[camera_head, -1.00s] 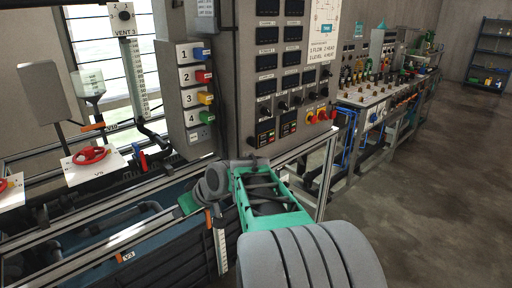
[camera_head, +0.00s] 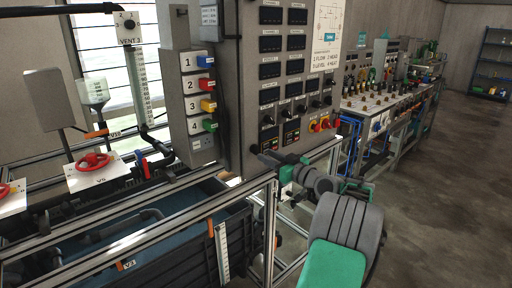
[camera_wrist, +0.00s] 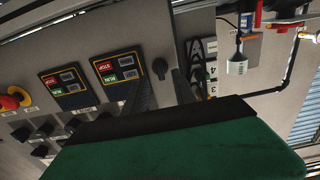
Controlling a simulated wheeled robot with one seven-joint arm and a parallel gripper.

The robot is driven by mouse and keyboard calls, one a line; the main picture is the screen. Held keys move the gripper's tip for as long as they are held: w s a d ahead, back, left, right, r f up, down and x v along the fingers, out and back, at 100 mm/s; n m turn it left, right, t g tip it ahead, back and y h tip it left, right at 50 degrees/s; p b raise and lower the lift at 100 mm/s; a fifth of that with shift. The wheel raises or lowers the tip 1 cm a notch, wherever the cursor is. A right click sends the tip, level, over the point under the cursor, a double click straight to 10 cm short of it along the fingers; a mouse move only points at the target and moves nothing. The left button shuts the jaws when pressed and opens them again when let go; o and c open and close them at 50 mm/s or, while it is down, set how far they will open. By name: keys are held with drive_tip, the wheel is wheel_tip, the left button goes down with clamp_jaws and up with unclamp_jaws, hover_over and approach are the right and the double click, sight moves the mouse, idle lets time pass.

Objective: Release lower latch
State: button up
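A small dark turn-knob latch (camera_wrist: 160,68) sits on the grey cabinet door near its edge, beside the red and green button modules in the wrist view. In the head view it lies at the door's lower left corner, where my gripper hides most of it. My gripper (camera_head: 264,156) reaches to that corner from the right. In the wrist view my gripper (camera_wrist: 160,76) shows two dark fingers apart, with the knob between or just beyond their tips. I cannot tell whether they touch it. The green gripper body fills the lower part of that view.
A metal frame rail (camera_head: 150,225) runs below, over a dark tank. Open floor (camera_head: 440,200) lies to the right.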

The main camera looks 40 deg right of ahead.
sight(258, 151)
drive_tip(key=w+p, duration=0.2)
drive_tip(key=w, duration=0.2)
drive_tip(key=shift+w+a+r, duration=0.1)
drive_tip(key=shift+w, duration=0.25)
drive_tip(key=shift+f+b, duration=0.2)
drive_tip(key=shift+b, duration=0.35)
drive_tip(key=shift+r, duration=0.1)
drive_tip(key=shift+c, duration=0.3)
clamp_jaws()
idle(0.3)
